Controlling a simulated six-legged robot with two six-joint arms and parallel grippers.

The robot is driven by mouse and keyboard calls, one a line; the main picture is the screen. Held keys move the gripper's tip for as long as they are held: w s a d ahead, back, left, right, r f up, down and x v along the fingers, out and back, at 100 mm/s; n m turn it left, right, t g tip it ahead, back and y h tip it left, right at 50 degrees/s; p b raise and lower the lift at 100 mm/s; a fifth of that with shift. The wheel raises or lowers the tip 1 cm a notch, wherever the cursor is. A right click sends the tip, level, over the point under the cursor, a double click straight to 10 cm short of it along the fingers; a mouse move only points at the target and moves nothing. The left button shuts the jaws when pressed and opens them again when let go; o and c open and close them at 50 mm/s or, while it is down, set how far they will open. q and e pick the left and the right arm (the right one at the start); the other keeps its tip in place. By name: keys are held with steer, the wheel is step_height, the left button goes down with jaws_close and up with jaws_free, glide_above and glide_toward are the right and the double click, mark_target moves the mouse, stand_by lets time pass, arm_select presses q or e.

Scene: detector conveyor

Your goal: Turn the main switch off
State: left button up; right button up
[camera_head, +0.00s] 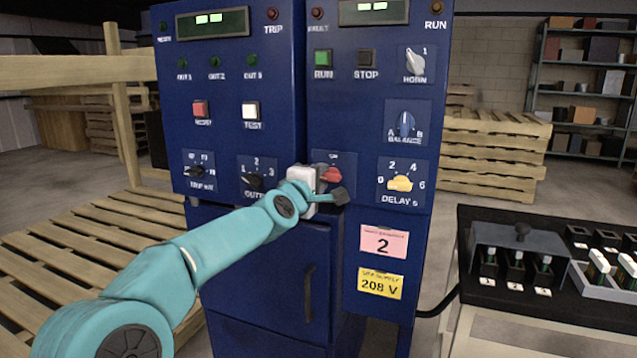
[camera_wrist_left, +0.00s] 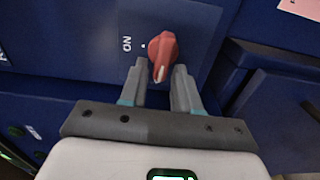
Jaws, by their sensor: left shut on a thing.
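The main switch is a red rotary knob (camera_head: 331,174) on the right blue cabinet's panel, partly hidden behind my gripper. In the left wrist view the red knob (camera_wrist_left: 163,52) sits between the two grey fingers, with its white-marked end toward my gripper. The ON label (camera_wrist_left: 127,43) and a white dot are left of the knob there, and the white mark does not point at them. My left gripper (camera_head: 327,186) is at the panel, shut on the red knob; its fingertips also show in the left wrist view (camera_wrist_left: 158,79). My right gripper is not in view.
The yellow DELAY knob (camera_head: 400,183) is right of the switch, and the black-knobbed dial (camera_head: 254,180) is left. A door handle (camera_head: 309,292) is below. A black bench (camera_head: 545,303) with trays stands at right. Wooden pallets (camera_head: 95,245) lie at left.

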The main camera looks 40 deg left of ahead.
arm_select(q)
steer(key=shift+d+f, duration=0.1)
steer(key=shift+f, duration=0.05)
stand_by(0.4)
steer(key=o, duration=0.8)
steer(key=shift+w, duration=0.1)
steer(key=shift+c, duration=0.2)
steer(key=b+v, duration=0.1)
steer(key=v, duration=1.5)
steer(key=shift+d, duration=0.1)
